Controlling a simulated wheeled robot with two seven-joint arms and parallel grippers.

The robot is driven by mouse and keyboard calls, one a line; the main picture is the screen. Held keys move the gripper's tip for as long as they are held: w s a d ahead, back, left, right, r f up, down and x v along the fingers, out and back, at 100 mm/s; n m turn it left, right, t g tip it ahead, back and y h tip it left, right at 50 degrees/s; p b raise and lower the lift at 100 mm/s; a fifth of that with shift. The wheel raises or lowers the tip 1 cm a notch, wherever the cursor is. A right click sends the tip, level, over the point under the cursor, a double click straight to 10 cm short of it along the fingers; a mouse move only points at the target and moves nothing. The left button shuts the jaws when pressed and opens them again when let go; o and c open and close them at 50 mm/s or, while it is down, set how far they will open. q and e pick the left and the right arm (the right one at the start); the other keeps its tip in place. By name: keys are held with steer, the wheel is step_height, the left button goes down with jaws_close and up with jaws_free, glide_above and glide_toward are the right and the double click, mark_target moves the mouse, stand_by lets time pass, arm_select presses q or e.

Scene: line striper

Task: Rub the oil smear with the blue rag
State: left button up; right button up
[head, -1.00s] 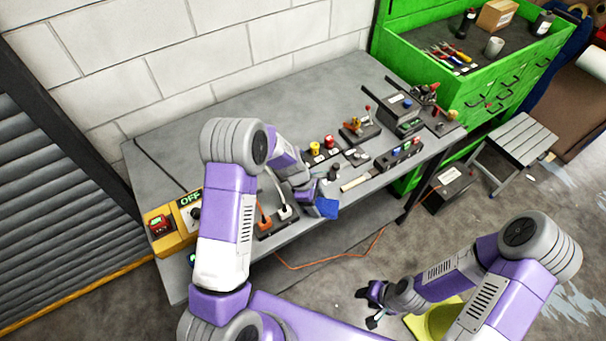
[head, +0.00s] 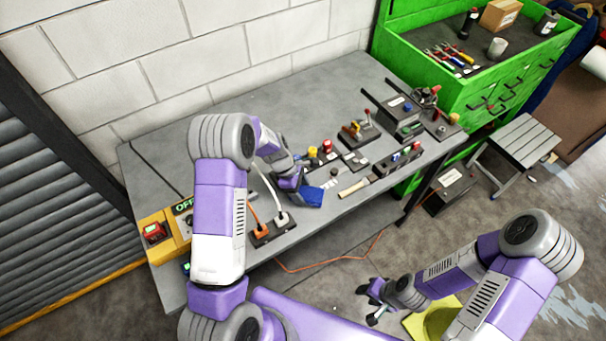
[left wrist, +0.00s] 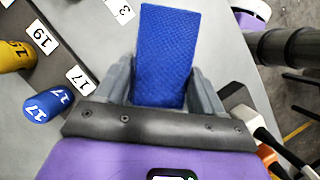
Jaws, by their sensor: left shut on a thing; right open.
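The blue rag (head: 312,197) is held by my left gripper (head: 300,190) over the near part of the grey workbench (head: 235,120). In the left wrist view the rag (left wrist: 168,55) sticks out flat between the two grey fingers (left wrist: 165,90), which are shut on it. I cannot tell whether the rag touches the bench top. I cannot make out the oil smear in either view; it may be hidden by my arm or the rag. My right gripper (head: 373,303) is open and empty, low over the floor in front of the bench.
A power strip (head: 272,232) with orange and white plugs lies close to my left arm. A yellow switch box (head: 163,234) is at the bench's left end. A wood-handled tool (head: 354,188) and several devices stand to the right. The bench's back left is clear.

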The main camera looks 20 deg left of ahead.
arm_select(q)
steer(key=r+p, duration=0.2)
steer(key=r, duration=0.1)
steer(key=shift+s+d+r, duration=0.1)
steer(key=shift+s+r, duration=0.1)
steer(key=shift+r, duration=0.1)
steer(key=shift+w+r+p, duration=0.15)
steer(key=shift+r+p, duration=0.35)
steer(key=shift+r, duration=0.15)
steer(key=shift+r+p, duration=0.85)
steer(key=shift+r, duration=0.25)
